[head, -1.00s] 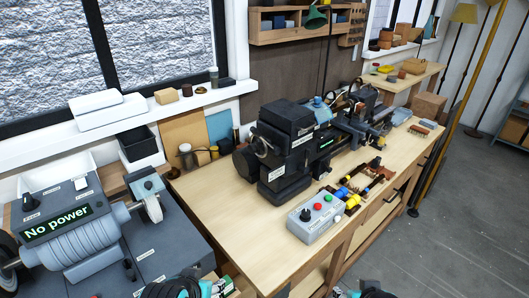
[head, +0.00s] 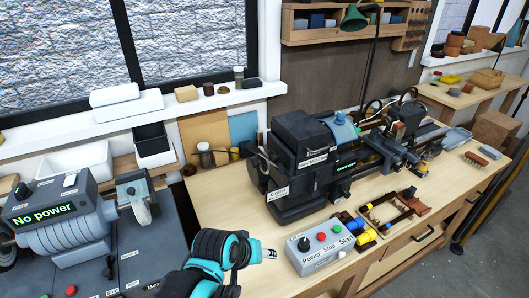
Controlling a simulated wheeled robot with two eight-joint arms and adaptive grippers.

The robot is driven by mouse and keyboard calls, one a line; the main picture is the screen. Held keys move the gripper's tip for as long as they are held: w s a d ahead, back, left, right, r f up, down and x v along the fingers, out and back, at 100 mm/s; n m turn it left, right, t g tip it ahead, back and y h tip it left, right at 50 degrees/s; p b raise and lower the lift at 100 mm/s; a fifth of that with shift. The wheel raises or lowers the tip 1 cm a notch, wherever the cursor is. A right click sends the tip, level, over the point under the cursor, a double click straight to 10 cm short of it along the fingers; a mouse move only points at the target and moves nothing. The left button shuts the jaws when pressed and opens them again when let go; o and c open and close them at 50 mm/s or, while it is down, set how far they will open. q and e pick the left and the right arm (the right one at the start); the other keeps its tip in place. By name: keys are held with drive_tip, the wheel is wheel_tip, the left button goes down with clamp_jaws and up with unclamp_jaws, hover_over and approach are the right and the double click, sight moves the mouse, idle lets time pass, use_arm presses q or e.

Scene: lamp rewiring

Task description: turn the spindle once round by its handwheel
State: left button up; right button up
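The small lathe (head: 300,150) stands on the wooden bench, with a dark headstock and a lit green display (head: 345,167). A dark round wheel (head: 257,170) at the headstock's left end looks like the spindle handwheel; the headstock partly hides it. My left arm comes in from the bottom, black and teal. Its gripper (head: 264,253) is above the bench's front edge, left of the control box and below the handwheel, apart from both. Its fingers are too small to read as open or shut. My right gripper is out of view.
A grey control box (head: 320,248) with a knob and coloured buttons sits at the bench front. A wooden tray (head: 390,212) of small parts lies right of it. A grey machine reading "No power" (head: 45,215) stands left. Bare bench top (head: 225,200) lies left of the lathe.

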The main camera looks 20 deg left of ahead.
use_arm(q)
drive_tip(key=w+a+r+n+h+p, duration=0.2)
drive_tip(key=w+r+n+p, duration=0.1)
drive_tip(key=w+r+n, duration=0.3)
drive_tip(key=n+t+h+p, duration=0.5)
drive_tip(key=n+p, duration=0.4)
drive_tip(key=n, duration=0.8)
approach(252, 162)
drive_tip(key=w+g, duration=0.1)
drive_tip(key=w, duration=0.1)
drive_tip(key=shift+h, duration=0.4)
drive_tip(key=x, duration=0.8)
drive_tip(key=shift+d+f+b, duration=0.15)
drive_tip(key=shift+f+b, duration=0.05)
drive_tip(key=shift+b, duration=0.1)
clamp_jaws()
